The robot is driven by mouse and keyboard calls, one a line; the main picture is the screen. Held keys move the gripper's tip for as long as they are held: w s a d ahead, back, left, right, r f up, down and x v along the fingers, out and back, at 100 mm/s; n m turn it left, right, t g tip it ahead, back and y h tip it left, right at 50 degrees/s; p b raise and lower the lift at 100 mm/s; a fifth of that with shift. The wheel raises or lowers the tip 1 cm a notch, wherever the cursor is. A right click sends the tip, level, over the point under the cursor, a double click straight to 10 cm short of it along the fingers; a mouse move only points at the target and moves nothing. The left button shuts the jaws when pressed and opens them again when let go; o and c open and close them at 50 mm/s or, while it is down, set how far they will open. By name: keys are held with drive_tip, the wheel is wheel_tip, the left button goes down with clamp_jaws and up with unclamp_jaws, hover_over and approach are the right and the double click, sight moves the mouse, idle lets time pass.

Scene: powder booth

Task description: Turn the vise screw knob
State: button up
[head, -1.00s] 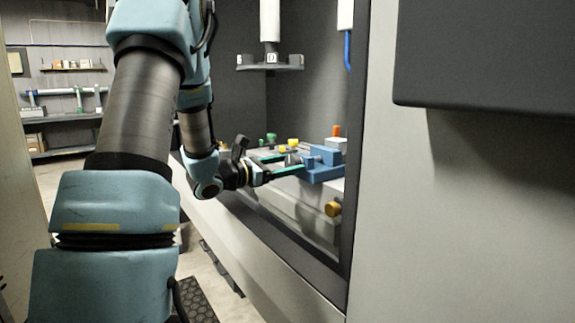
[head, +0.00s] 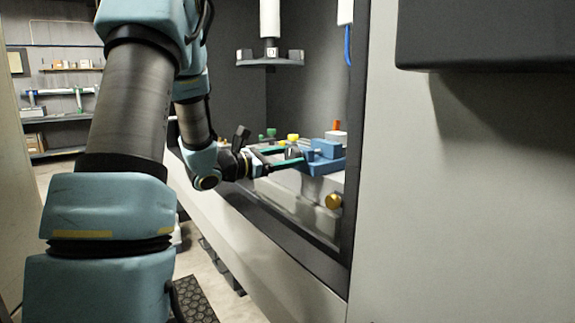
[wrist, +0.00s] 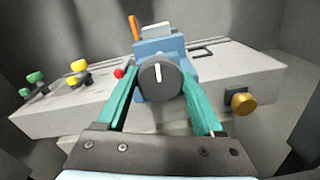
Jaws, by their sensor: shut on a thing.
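The vise screw knob (wrist: 160,76) is a dark round knob with a white line mark, on the near end of the blue vise (wrist: 150,48). The white line stands close to upright in the wrist view. My gripper (wrist: 161,88) has its two green fingers on either side of the knob and is shut on it. In the head view my gripper (head: 285,160) reaches into the booth from the left, and the blue vise (head: 325,160) sits at its fingertips. The knob is small and partly hidden by the fingers there.
The vise stands on a grey block (wrist: 240,72). A brass knob (wrist: 242,101) is on its front right. Yellow (wrist: 79,72), green (wrist: 36,80) and red (wrist: 118,73) knobs are at the left. A disc-shaped fixture (head: 270,58) hangs above. The booth's frame edge (head: 354,150) is close on the right.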

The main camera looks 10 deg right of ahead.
drive_tip(key=shift+f+m+b, duration=0.2)
drive_tip(key=shift+m+b, duration=5.95)
drive_tip(key=shift+b, duration=5.35)
drive_tip(key=shift+f+m+b, duration=0.2)
drive_tip(key=shift+m+b, duration=5.95)
drive_tip(key=shift+b, duration=5.3)
drive_tip(key=shift+r, duration=0.1)
drive_tip(key=o, duration=1.4)
